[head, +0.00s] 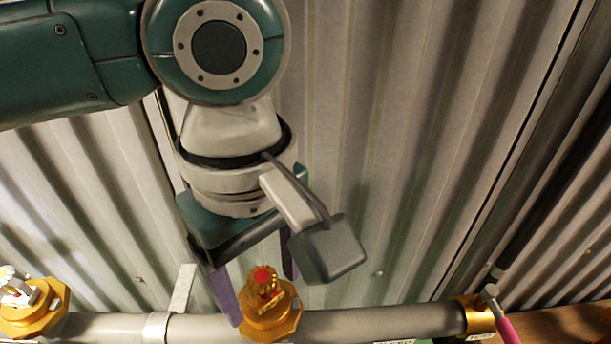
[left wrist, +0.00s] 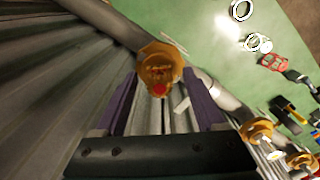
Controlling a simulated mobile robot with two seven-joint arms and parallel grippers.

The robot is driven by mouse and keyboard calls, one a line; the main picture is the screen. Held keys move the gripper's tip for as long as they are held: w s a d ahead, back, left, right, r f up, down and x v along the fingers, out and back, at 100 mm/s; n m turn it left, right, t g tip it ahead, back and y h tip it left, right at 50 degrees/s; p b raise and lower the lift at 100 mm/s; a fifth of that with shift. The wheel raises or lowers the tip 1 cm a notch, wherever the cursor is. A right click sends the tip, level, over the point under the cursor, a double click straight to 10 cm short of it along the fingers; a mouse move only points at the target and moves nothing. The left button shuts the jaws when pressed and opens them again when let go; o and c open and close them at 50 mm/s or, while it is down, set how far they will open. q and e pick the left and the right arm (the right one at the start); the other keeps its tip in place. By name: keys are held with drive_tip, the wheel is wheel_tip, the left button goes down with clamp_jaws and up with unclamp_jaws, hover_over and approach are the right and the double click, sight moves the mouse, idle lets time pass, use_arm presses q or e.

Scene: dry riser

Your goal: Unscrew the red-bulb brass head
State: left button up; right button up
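The brass head with the red bulb (head: 264,292) sits upright on an octagonal brass fitting on the grey pipe in the head view. It also shows in the left wrist view (left wrist: 158,72), with its red bulb towards my gripper. My left gripper (head: 258,290) is open, with one purple finger on each side of the head. In the left wrist view the fingers (left wrist: 160,88) stand wide apart, and a gap shows between them and the bulb. Whether a finger touches the brass base is unclear. My right gripper is not in view.
The grey pipe (head: 375,322) runs along a corrugated wall (head: 350,150). Another brass fitting (head: 35,308) is at left, a brass collar (head: 474,314) with a pink handle (head: 506,328) at right. In the left wrist view, several loose items, one red (left wrist: 272,62), lie over green floor.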

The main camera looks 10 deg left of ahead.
use_arm(q)
clamp_jaws()
idle(0.3)
drive_tip(key=shift+r+p, duration=0.15)
drive_tip(key=shift+p, duration=0.2)
drive_tip(key=n+p, duration=0.2)
drive_tip(key=p, duration=0.1)
drive_tip(key=n+p, duration=0.2)
drive_tip(key=p, duration=0.1)
drive_tip(key=shift+s+d+r+n, duration=0.1)
drive_tip(key=shift+r+n, duration=0.05)
drive_tip(key=shift+n, duration=0.55)
drive_tip(key=shift+f, duration=0.25)
